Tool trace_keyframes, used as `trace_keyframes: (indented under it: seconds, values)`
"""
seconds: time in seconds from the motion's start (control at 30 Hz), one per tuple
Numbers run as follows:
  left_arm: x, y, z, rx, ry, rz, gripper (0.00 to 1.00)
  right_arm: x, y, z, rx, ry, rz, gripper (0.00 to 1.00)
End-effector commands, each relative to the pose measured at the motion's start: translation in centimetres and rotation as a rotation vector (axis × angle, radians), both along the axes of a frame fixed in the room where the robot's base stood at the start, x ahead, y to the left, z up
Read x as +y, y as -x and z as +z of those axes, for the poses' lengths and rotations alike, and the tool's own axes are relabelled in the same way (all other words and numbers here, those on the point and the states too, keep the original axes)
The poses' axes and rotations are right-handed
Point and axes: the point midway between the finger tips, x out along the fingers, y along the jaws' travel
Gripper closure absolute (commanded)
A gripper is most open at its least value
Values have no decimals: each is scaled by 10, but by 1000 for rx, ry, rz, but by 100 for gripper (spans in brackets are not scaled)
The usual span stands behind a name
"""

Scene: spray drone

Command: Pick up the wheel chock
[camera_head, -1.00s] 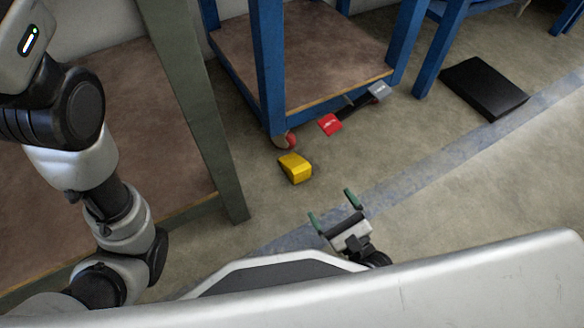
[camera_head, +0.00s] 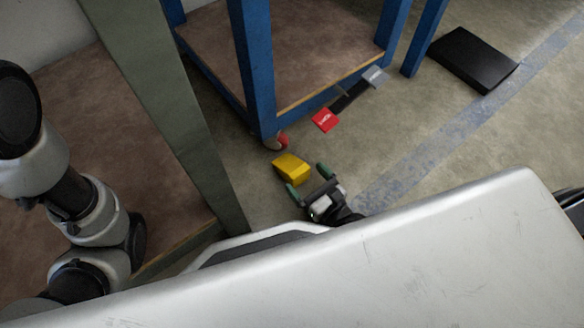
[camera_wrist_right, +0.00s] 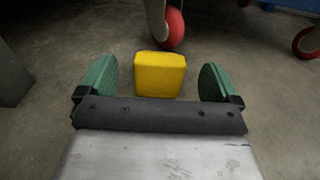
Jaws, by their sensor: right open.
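The wheel chock (camera_head: 291,168) is a yellow wedge-like block on the concrete floor, close to a red caster of the blue table. In the right wrist view the chock (camera_wrist_right: 160,74) stands ahead of my right gripper (camera_wrist_right: 158,82), centred between its two green fingers. In the head view my right gripper (camera_head: 308,180) is open and low, its fingertips at the near side of the chock. I cannot tell whether the fingers touch it. My left arm shows at the left of the head view, but its gripper is out of view.
A blue table frame (camera_head: 252,70) with a brown lower shelf stands behind the chock, on red casters (camera_wrist_right: 171,28). A grey-green table leg (camera_head: 165,95) is to the left. A red-and-grey pedal-like item (camera_head: 348,97) and a black slab (camera_head: 473,58) lie to the right.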

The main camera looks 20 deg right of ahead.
Motion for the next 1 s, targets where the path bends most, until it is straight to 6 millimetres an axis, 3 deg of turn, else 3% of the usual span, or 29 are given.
trace_keyframes:
  seconds: [0.37, 0.67, 1.0]
  values:
    - [0, 0, -5, 0, 0, 0, 57, 17, -47, 0, -3, 0, -1, 6]
    - [0, 0, -5, -1, -1, 0, 57, 18, -51, 0, -1, 1, 0, 6]
    - [0, 0, -5, 0, -1, 0, 57, 18, -51, 0, -1, 1, 0, 57]
